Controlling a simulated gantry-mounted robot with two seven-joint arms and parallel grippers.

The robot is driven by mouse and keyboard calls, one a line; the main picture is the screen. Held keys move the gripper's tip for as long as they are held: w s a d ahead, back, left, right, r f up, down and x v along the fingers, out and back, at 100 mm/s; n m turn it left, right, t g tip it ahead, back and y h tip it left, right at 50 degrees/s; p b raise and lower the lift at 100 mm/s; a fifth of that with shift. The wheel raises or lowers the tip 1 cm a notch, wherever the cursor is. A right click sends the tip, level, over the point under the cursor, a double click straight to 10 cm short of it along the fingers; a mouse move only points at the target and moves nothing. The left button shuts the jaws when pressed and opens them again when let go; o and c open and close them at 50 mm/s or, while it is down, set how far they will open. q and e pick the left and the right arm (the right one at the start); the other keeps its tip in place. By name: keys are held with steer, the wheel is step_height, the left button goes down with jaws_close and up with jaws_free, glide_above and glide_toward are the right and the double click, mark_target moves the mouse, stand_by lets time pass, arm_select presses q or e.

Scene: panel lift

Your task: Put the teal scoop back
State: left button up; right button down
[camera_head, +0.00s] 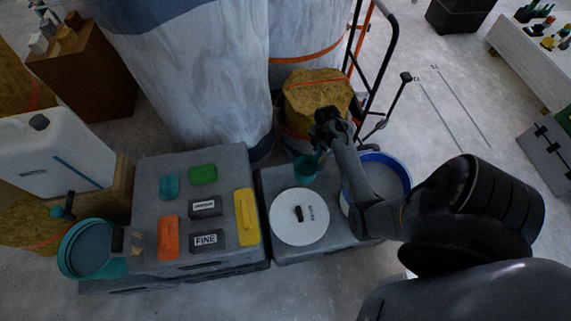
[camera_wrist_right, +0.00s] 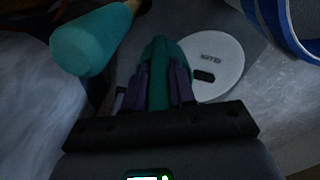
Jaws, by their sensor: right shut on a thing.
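The teal scoop (camera_head: 306,168) is in my right gripper (camera_head: 320,150), above the far part of the grey block, just behind the white round lid (camera_head: 285,225). In the right wrist view, my right gripper (camera_wrist_right: 160,92) is shut on a narrow teal piece (camera_wrist_right: 156,55) that looks like the scoop's handle. A wider teal rounded part (camera_wrist_right: 85,45) shows at upper left there; I cannot tell how it joins the held piece. My left gripper is not in view.
The blue-rimmed bucket (camera_head: 408,180) stands right of the lid, partly behind my arm. A teal-rimmed round container (camera_head: 64,262) is at left. Small coloured pieces, including an orange one (camera_head: 168,240), lie on the left grey block (camera_head: 150,205). Large wrapped drums (camera_head: 180,75) stand behind.

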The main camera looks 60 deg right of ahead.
steer(key=b, duration=0.5)
glide_toward(308, 162)
steer(key=w+a+f, duration=0.1)
steer(key=w+f, duration=0.2)
steer(key=w, duration=0.2)
steer(key=f+b, duration=0.1)
steer(key=f, duration=0.1)
steer(key=w+f+b, duration=0.1)
steer(key=f+b, duration=0.1)
steer(key=shift+w+a+f, duration=0.15)
steer(key=shift+a+f, duration=0.1)
steer(key=c, duration=0.9)
jaws_free()
steer(key=shift+c, duration=0.2)
